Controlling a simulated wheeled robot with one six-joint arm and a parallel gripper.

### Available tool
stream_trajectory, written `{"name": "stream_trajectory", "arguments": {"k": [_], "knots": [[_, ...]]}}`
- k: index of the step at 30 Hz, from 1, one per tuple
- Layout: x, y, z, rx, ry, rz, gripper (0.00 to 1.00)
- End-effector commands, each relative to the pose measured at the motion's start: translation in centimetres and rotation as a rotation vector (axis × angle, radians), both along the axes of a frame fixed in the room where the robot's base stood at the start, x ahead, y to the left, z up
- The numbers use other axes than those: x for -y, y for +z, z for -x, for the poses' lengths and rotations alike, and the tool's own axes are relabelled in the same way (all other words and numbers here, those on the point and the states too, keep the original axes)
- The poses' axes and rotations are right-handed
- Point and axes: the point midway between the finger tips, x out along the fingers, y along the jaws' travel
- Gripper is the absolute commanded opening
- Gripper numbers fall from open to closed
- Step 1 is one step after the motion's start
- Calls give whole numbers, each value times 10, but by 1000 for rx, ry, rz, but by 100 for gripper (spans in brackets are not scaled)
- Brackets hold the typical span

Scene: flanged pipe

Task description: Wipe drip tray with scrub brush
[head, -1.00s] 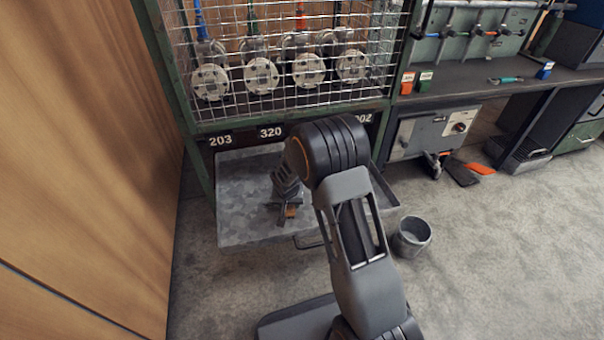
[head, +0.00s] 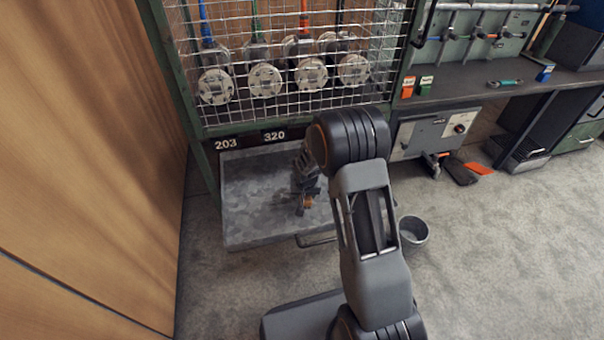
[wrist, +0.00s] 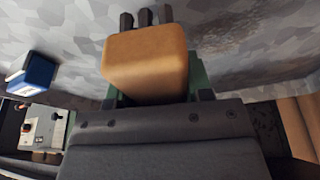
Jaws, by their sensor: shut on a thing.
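The drip tray (head: 258,205) is a wide, mottled grey metal tray under the wire cage; my arm hides its right part. My gripper (head: 305,193) is over the tray, shut on the scrub brush (head: 308,202), whose tan block shows small in the head view. In the wrist view the tan block of the brush (wrist: 146,62) fills the middle, with dark tufts beyond it. Mottled grey tray surface (wrist: 70,30) lies behind it, with a brownish stain (wrist: 240,30) at upper right. I cannot tell whether the bristles touch the tray.
The wire cage (head: 290,60) with flanged pipes stands behind the tray. A grey bucket (head: 413,231) is on the floor at right. A workbench (head: 470,88) stands at right. A wooden panel (head: 90,150) rises at left. A blue block (wrist: 32,75) shows in the wrist view.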

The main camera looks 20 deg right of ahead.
Motion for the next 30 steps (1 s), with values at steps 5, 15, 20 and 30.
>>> {"name": "stream_trajectory", "arguments": {"k": [5,15,20,30], "knots": [[1,20,0,0,-1,1,24],[1,35,0,0,-2,-1,24],[1,35,0,0,-2,-1,24],[-6,72,38,1,144,0,24]]}}
